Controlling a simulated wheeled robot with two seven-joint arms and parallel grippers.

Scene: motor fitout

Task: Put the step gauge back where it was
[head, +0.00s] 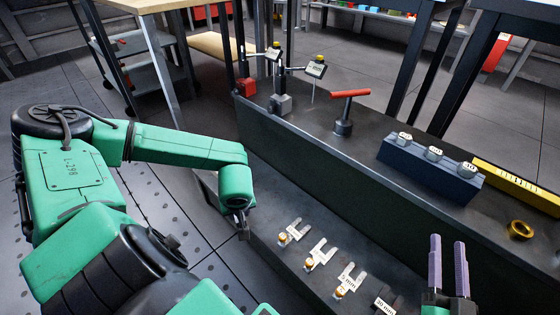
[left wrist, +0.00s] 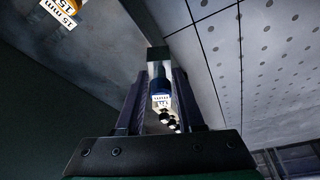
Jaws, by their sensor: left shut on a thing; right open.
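My left gripper (head: 243,228) hangs low over the near-left edge of the lower ledge and is mostly hidden by its wrist in the head view. In the left wrist view its two dark fingers (left wrist: 160,84) are shut on a small piece, which looks like the step gauge (left wrist: 161,100). That piece has a grey end, a blue band, a white marked face and dark round ends. In the head view I cannot make the piece out clearly. My right gripper (head: 448,242) is open and empty at the lower right, its two purple fingers pointing up and apart.
Several fork-shaped pieces with labels (head: 321,252) lie along the lower ledge. On the raised dark bench stand dial gauges (head: 316,67), a red-handled tool (head: 345,112), a blue block (head: 428,172) with three numbered tops, a yellow bar (head: 520,186) and a brass ring (head: 520,230).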

